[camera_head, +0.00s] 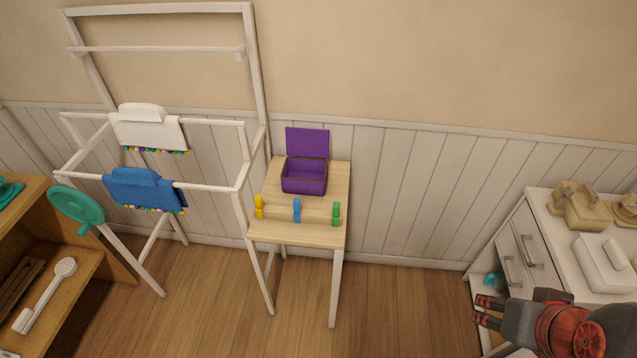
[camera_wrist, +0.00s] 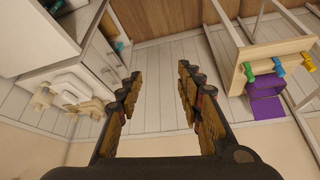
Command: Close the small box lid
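The small purple box (camera_head: 304,187) stands on a light wooden table (camera_head: 320,232) against the wall. Its lid (camera_head: 307,142) is open and stands upright at the back edge, and the inside of the box looks empty. The box also shows in the wrist view (camera_wrist: 265,100), at the right and upside down. My gripper (camera_head: 480,310) is at the lower right in the head view, well apart from the box. In the wrist view my gripper (camera_wrist: 158,80) has its two fingers spread wide with nothing between them.
Yellow (camera_head: 259,207), blue (camera_head: 297,210) and green (camera_head: 336,213) clips stand along the table front. A white drying rack (camera_head: 243,170) with cloths is left of the table. A white drawer cabinet (camera_head: 512,240) is at the right. Open floor (camera_head: 400,300) lies between table and cabinet.

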